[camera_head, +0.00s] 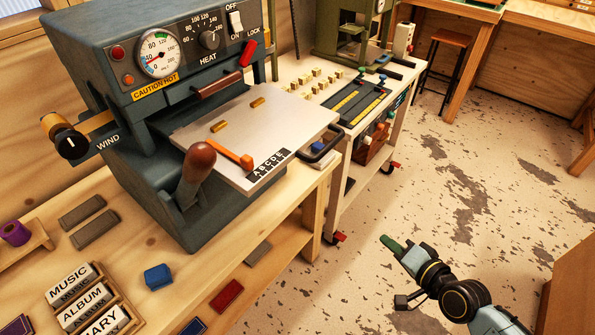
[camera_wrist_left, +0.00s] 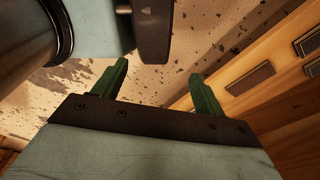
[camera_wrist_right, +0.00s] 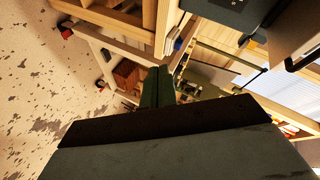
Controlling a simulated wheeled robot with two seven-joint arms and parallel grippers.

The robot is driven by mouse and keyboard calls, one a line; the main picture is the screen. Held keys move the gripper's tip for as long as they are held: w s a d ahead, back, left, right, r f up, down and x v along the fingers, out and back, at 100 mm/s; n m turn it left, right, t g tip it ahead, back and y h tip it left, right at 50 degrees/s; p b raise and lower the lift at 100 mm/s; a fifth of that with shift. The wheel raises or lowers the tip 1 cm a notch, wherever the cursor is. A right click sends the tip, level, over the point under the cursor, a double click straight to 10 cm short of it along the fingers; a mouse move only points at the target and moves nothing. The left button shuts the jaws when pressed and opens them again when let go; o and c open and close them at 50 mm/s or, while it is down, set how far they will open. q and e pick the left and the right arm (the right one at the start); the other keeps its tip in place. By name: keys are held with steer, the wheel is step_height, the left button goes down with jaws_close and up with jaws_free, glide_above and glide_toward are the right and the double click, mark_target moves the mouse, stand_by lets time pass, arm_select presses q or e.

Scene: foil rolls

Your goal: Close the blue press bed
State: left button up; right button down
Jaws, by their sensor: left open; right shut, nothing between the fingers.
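The blue press (camera_head: 130,150) stands on the wooden bench in the head view. Its flat pale metal bed (camera_head: 290,118) sticks out from the press body toward the right. A dark handle (camera_head: 329,143) shows at the bed's right front edge. An orange stop (camera_head: 232,152) and a black letter strip (camera_head: 268,164) lie on the bed. My right gripper (camera_head: 392,244) is shut and empty over the floor, to the right of and apart from the bed. Its green fingers also show in the right wrist view (camera_wrist_right: 158,87). My left gripper (camera_wrist_left: 157,85) is open and empty, outside the head view.
A brown-knobbed lever (camera_head: 197,165) stands in front of the bed. A blue block (camera_head: 158,276) and labelled blocks (camera_head: 85,300) lie on the bench. A second bench (camera_head: 340,130) with small brass pieces stands behind. The speckled floor (camera_head: 440,180) is clear.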

steer(key=s+a+r+y, duration=0.2)
steer(key=a+r+y, duration=0.3)
steer(key=r, duration=0.7)
steer(key=m+g+y, duration=0.1)
steer(key=y, duration=0.2)
glide_toward(284, 163)
arm_select(q)
steer(key=r+p, duration=0.1)
steer(key=s+r+p, duration=0.1)
steer(key=shift+s+a+r+p, duration=0.15)
steer(key=shift+r+p, duration=0.05)
steer(key=shift+p, duration=0.1)
arm_select(e)
steer(key=x, duration=0.7)
